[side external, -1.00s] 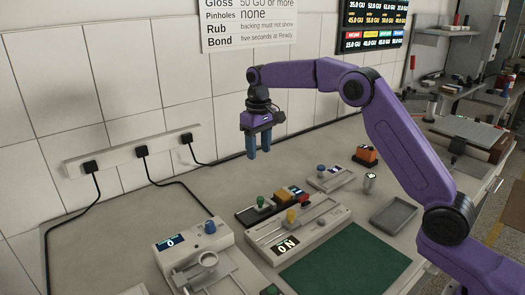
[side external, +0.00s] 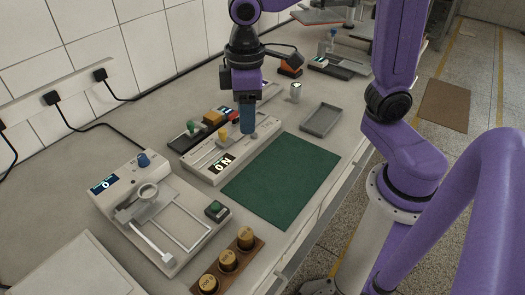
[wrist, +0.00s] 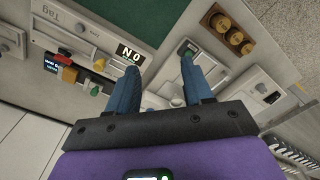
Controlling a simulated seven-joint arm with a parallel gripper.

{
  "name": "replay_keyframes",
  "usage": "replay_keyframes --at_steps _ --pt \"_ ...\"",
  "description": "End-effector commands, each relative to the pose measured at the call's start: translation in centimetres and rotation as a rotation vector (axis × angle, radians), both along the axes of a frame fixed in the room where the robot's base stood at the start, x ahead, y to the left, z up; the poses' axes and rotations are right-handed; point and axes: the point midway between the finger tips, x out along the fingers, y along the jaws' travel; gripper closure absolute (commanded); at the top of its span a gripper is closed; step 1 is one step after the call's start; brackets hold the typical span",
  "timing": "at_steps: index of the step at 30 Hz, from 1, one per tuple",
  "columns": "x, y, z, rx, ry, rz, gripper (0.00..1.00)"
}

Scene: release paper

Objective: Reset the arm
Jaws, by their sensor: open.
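My gripper (side external: 247,131) hangs pointing down over the right part of the grey device with the "NO" display (side external: 222,163). Its blue fingers overlap in the side view, and I cannot tell there how far they are above the device. In the wrist view my gripper (wrist: 160,72) has its two blue fingers apart, with nothing between them. The display device (wrist: 88,50) shows to the left of the fingers there. My purple arm rises at the right of the side view.
A green mat (side external: 280,180) lies in front of the device. A grey tray (side external: 321,120) is behind it to the right. A white instrument (side external: 150,215) with a blue knob stands at left. Brass weights (side external: 228,261) sit in a wooden holder near the front edge.

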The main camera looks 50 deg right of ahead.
Motion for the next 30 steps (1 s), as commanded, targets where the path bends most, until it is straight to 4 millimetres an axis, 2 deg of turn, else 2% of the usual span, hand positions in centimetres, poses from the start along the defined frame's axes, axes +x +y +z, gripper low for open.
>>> replay_keyframes --at_steps 1,6,12,18,30 --pt "-2.1 -0.7 -0.2 0.002 -0.001 0.039 0.49" --pt "-8.3 -3.1 -1.5 0.005 -0.004 0.160 0.49" --pt "-13.6 -6.1 -3.2 0.007 -0.005 0.275 0.49" --pt "-15.8 -7.7 -4.1 0.008 -0.006 0.326 0.49" --pt "-16.0 -7.8 -4.2 0.007 -0.005 0.330 0.49"
